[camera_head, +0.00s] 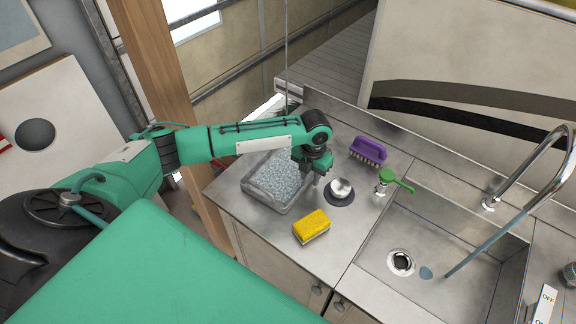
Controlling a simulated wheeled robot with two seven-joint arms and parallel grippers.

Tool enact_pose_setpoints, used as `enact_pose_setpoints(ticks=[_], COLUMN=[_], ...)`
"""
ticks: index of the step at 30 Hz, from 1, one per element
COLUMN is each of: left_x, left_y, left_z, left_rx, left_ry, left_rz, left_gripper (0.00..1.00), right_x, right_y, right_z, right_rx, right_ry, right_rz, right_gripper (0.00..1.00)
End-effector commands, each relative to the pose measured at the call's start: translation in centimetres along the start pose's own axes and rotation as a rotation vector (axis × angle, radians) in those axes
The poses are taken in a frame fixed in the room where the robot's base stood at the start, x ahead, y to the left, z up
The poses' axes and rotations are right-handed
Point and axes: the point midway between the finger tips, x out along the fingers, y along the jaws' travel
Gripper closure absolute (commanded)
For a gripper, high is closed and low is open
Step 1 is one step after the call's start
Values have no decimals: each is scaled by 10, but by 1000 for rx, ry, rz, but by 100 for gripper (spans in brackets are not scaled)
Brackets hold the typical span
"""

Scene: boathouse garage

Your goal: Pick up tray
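The tray (278,182) is a shallow, clear or grey rectangular tray with a pale, grainy, bluish-grey inside. It sits on the left part of the steel counter, near its left end. My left arm reaches in from the left and passes over the tray's far side. My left gripper (318,180) points down at the tray's right rim. I cannot tell whether its fingers touch the rim or how far apart they are. The gripper and forearm hide the tray's far right part. My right gripper is not in view.
Right of the tray are a yellow sponge (311,226), a white round item on a dark disc (340,191), a purple brush (368,151) and a green-handled item (395,180). The sink (440,262) with a tall curved faucet (545,165) lies further right. A wooden post (165,70) stands left.

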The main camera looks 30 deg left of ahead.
Motion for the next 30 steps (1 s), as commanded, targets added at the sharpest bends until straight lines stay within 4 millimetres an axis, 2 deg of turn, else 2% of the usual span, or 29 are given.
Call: enact_pose_setpoints(ticks=[3,7,11,12,25,30], left_x=[2,2,2,2,0,-10], left_y=[0,0,0,0,0,0], left_z=[0,0,0,0,1,1], left_rx=[1,1,1,1,0,1], left_ry=[-1,-1,-1,-1,-3,-4], left_rz=[-1,-1,-1,-1,-1,-2], left_gripper=[71,71,96,100,100,100], right_x=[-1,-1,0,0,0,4], right_y=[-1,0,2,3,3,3], right_z=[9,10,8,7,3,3], right_rx=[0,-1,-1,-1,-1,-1], right_ry=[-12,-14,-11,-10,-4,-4], right_rz=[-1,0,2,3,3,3], right_gripper=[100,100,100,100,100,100])
